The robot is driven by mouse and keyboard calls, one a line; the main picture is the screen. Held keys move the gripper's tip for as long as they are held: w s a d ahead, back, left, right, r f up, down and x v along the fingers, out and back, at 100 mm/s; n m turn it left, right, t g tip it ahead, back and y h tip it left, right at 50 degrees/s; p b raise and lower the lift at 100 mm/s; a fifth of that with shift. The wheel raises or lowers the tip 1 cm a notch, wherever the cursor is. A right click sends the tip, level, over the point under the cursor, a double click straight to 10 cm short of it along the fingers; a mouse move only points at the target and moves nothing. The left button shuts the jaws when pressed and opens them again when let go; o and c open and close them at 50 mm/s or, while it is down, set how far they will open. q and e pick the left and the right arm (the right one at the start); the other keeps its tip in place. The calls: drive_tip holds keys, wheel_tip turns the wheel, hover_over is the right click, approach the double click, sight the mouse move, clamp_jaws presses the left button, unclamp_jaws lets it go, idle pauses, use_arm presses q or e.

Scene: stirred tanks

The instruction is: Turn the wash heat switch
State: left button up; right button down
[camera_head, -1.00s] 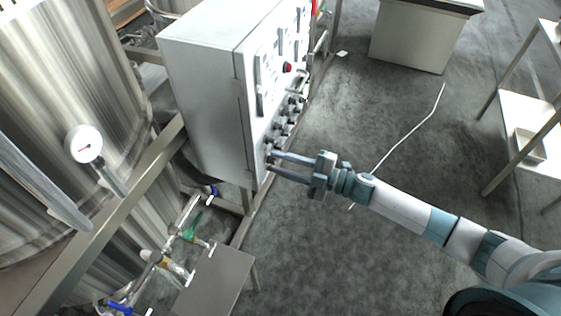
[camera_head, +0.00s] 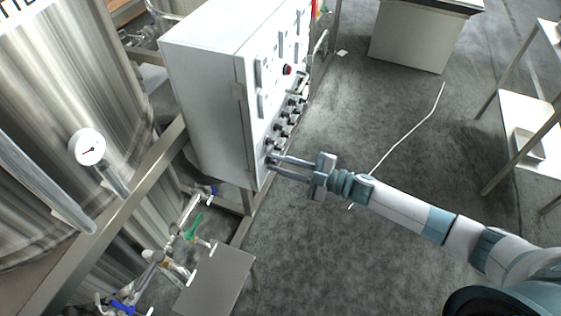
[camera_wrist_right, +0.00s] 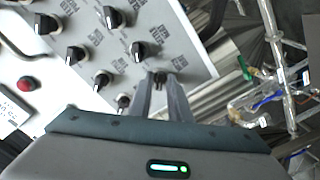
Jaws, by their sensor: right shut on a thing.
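The white control cabinet (camera_head: 205,110) stands at the centre left of the head view, with a column of black rotary switches (camera_head: 283,131) low on its front panel. My right gripper (camera_head: 270,161) reaches in from the right and its fingertips meet the panel at the lowest switch. In the right wrist view the two fingers (camera_wrist_right: 160,84) are shut on a small black switch (camera_wrist_right: 159,76) near the panel's corner. The fingers hide part of that switch. The labels are too small to read, so I cannot tell which one is the wash heat switch. My left gripper is out of view.
A red button (camera_head: 287,70) sits higher on the panel; it also shows in the wrist view (camera_wrist_right: 26,84). Steel tanks (camera_head: 60,100), a pressure gauge (camera_head: 88,147) and pipes with coloured valves (camera_head: 193,226) are at left. Open floor (camera_head: 340,250) lies right of the cabinet.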

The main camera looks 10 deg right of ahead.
drive_tip(key=m+p, duration=0.1)
drive_tip(key=m, duration=0.4)
idle(0.4)
drive_tip(key=c, duration=1.9)
unclamp_jaws()
drive_tip(key=shift+o, duration=0.2)
drive_tip(key=shift+v, duration=0.85)
drive_tip(key=b+v, duration=0.5)
drive_tip(key=v, duration=1)
drive_tip(key=shift+s+d, duration=0.25)
drive_tip(key=shift+d, duration=0.05)
